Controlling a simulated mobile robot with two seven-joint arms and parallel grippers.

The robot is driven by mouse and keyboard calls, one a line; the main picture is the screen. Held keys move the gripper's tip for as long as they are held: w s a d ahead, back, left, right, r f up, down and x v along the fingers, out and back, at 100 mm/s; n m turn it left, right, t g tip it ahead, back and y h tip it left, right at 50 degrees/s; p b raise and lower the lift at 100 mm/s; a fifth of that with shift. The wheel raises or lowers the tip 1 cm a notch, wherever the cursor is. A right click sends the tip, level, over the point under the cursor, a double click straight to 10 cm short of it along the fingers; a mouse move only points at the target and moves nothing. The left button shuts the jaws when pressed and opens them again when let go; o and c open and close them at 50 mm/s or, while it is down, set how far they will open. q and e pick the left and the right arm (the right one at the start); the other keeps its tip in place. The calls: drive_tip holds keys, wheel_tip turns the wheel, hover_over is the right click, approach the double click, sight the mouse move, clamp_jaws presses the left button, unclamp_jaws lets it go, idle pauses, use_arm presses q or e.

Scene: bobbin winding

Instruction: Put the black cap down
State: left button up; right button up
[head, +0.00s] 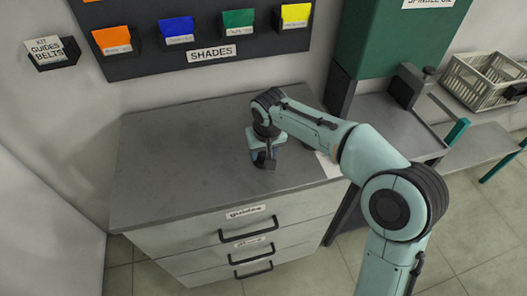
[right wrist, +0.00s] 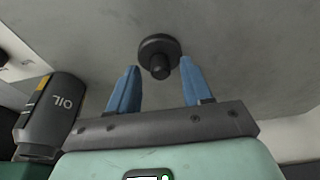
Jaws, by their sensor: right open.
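The black cap (right wrist: 159,56) is a dark round disc with a knob, resting on the grey cabinet top in the right wrist view. My right gripper (right wrist: 155,78) is open, with its blue fingers spread on either side of the near part of the cap and a gap to each. In the head view my right gripper (head: 262,157) is low over the middle of the cabinet top (head: 170,165); the cap cannot be made out there. My left gripper is not in view.
A dark oil bottle (right wrist: 50,115) is left of the gripper in the right wrist view. The left side of the cabinet top is clear. A shades rack (head: 210,53) hangs behind it. A crate (head: 490,80) stands at the far right.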

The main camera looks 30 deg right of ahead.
drive_tip(key=p+v, duration=0.1)
drive_tip(key=v, duration=1)
drive_tip(key=shift+p, duration=0.3)
